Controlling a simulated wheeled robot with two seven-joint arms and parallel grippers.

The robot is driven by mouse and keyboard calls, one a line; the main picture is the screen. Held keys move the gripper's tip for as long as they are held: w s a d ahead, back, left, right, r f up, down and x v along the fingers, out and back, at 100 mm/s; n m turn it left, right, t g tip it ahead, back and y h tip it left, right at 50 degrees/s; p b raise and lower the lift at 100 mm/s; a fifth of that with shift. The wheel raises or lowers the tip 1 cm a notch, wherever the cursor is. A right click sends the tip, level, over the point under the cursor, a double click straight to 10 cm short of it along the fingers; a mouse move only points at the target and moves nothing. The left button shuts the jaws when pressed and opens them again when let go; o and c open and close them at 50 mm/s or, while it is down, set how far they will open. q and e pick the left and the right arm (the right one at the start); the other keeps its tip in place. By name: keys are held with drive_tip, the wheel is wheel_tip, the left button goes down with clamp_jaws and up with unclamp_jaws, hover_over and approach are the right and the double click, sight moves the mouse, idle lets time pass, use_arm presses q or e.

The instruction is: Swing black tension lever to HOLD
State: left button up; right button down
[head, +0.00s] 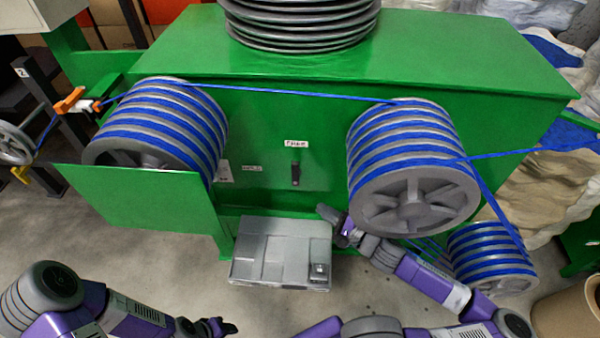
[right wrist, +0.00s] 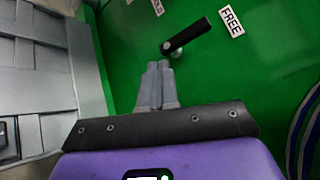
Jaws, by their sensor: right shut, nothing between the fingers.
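The black tension lever (head: 295,174) is on the green machine's front panel, between the two big drums. It points up toward the white FREE label (head: 296,144). The HOLD label (head: 252,168) is to its left. In the right wrist view the lever (right wrist: 188,37) points at the FREE label (right wrist: 231,21), and the HOLD label (right wrist: 158,7) is partly cut off. My right gripper (head: 324,211) is below and right of the lever; its shut, empty fingertips (right wrist: 158,66) appear close to the lever's pivot; contact is unclear. My left gripper (head: 226,327) is low, away from the panel.
Blue cable wraps the left drum (head: 165,125) and right drum (head: 410,160), with a span between them. A grey metal box (head: 275,252) sits below the lever. A smaller cable drum (head: 490,255) stands at lower right. The panel around the lever is clear.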

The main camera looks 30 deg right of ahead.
sight(296, 170)
drive_tip(key=d+r+n+t, duration=0.1)
drive_tip(key=n, duration=0.1)
drive_tip(key=w+d+r+n, duration=0.1)
drive_tip(key=r+n, duration=0.1)
drive_tip(key=shift+d+t+h, duration=0.2)
drive_tip(key=shift+t+h, duration=0.2)
drive_tip(key=b+x, duration=0.2)
drive_tip(key=x, duration=0.8)
